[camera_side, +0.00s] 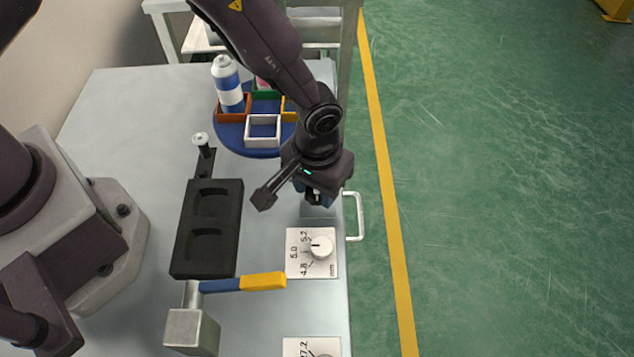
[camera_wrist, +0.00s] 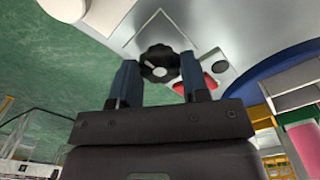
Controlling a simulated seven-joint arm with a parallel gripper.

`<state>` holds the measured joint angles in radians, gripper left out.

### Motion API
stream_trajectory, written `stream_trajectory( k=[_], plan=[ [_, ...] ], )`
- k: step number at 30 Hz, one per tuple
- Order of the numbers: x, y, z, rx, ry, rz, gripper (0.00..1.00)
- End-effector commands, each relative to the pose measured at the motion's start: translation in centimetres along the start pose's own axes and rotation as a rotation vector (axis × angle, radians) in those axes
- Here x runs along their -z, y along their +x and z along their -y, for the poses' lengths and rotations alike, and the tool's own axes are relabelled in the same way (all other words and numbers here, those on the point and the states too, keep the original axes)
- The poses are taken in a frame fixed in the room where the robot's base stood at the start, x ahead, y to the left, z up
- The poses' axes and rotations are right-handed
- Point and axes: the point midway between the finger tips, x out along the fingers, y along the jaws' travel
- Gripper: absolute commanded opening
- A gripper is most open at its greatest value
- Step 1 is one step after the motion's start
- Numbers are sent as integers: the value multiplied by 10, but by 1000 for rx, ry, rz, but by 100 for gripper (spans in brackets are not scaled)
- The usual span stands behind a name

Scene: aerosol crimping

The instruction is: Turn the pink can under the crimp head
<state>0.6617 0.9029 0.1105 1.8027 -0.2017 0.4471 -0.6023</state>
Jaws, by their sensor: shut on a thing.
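My gripper (camera_side: 316,196) points down near the table's right edge. In the wrist view its two blue fingers (camera_wrist: 158,72) are shut on a black knob (camera_wrist: 159,62) with a white mark, set on a pale panel. The side view hides the knob. A pink can shows only as a sliver behind my arm in the side view (camera_side: 262,83); a pink cylinder, likely the same can, shows at the right edge of the wrist view (camera_wrist: 304,146). It is by the blue turntable (camera_side: 240,147) with coloured compartments. I cannot make out the crimp head.
A blue and white can (camera_side: 228,84) stands in the orange-brown compartment. A white compartment (camera_side: 263,142) is empty. A black two-recess block (camera_side: 208,225), a blue-yellow handle (camera_side: 245,284) and a white dial panel (camera_side: 298,268) lie nearer. A red button (camera_wrist: 209,82) is beside the knob.

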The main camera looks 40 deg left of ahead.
Motion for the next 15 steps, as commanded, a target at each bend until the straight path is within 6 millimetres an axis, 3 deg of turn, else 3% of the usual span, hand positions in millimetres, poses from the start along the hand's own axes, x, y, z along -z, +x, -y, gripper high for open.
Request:
stream_trajectory(
  k=[12,13,15],
  plan=[
    [0,-1,0,0,-6,1,18],
    [0,-1,0,0,-6,1,47],
    [0,-1,0,-1,-6,0,63]
  ],
)
